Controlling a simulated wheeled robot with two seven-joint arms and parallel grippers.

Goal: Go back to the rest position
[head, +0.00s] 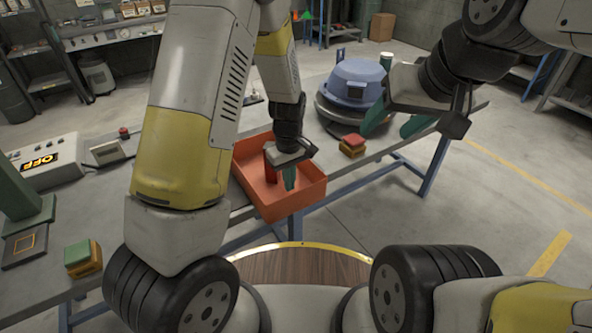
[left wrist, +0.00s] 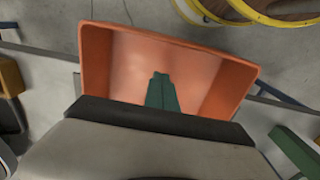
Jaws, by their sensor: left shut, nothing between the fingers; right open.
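My left gripper (head: 290,180) hangs over the orange tray (head: 308,197), its green fingertips shut together with nothing between them. In the left wrist view the shut green fingers (left wrist: 162,92) point into the tray (left wrist: 232,92), whose visible floor is bare; my gripper body hides the near part. A dark red object (head: 270,168) shows beside my left gripper at the tray's left side in the head view. My right gripper (head: 398,124) is open at the right, its two green fingers apart, empty, near the table's edge.
A blue domed hood (head: 352,84) sits on a round grey base behind my right gripper. A red-and-yellow block stack (head: 352,146) stands between the grippers. A green-and-orange block stack (head: 82,258) and a box marked OFF (head: 42,162) are on the left. Floor at right is free.

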